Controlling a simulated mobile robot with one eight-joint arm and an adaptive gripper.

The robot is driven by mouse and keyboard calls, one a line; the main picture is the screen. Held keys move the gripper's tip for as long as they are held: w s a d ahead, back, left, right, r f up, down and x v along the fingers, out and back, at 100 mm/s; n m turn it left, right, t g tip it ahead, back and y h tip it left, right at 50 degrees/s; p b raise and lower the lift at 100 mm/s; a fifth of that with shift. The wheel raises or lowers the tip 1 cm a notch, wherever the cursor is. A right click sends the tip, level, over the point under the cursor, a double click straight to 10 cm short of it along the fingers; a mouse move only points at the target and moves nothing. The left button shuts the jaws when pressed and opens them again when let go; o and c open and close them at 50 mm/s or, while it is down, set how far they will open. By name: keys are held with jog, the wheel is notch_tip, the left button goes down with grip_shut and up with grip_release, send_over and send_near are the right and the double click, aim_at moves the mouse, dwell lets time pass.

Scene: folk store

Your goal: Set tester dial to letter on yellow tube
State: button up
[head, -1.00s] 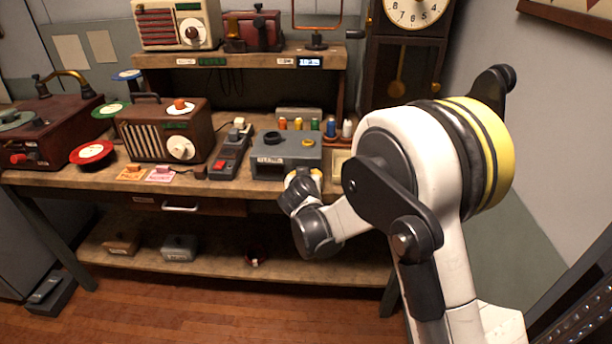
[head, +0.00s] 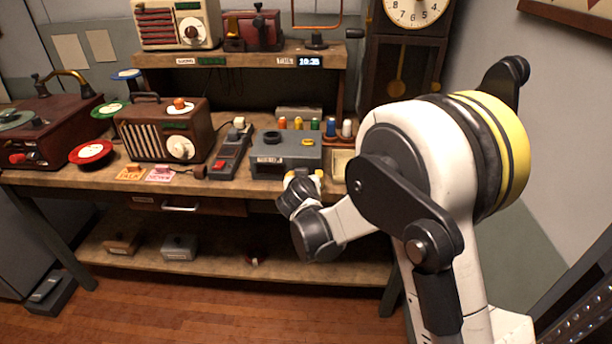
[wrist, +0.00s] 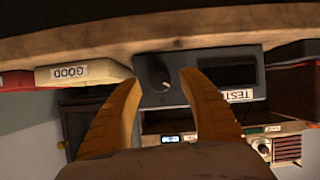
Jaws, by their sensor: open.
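My gripper (head: 303,180) is just in front of the tester. In the wrist view, which is upside down, my gripper (wrist: 160,80) is open and empty. The dark round dial (wrist: 156,72) on the tester front shows between the fingertips, apparently apart from them. The dial's setting cannot be read.
A brown radio (head: 162,130) and a dark device with a red switch (head: 230,150) stand left of the tester. The bench edge (head: 225,193) runs near my gripper.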

jog(key=v, duration=1)
jog(key=shift+s, duration=0.15)
jog(key=shift+r, duration=0.1)
jog(key=s+d+r+g, duration=0.2)
jog(key=s+d+r, duration=0.1)
jog(key=s+d, duration=0.65)
jog(key=s+d+r+g, duration=0.2)
jog(key=s+d+r, duration=0.1)
jog(key=s+d, duration=0.6)
jog(key=s+d+f+g, duration=0.1)
jog(key=s+d, duration=0.2)
jog(key=s, duration=0.7)
jog(key=shift+d+m+g, duration=0.2)
jog(key=shift+m+g, duration=0.1)
jog(key=shift+g, duration=0.1)
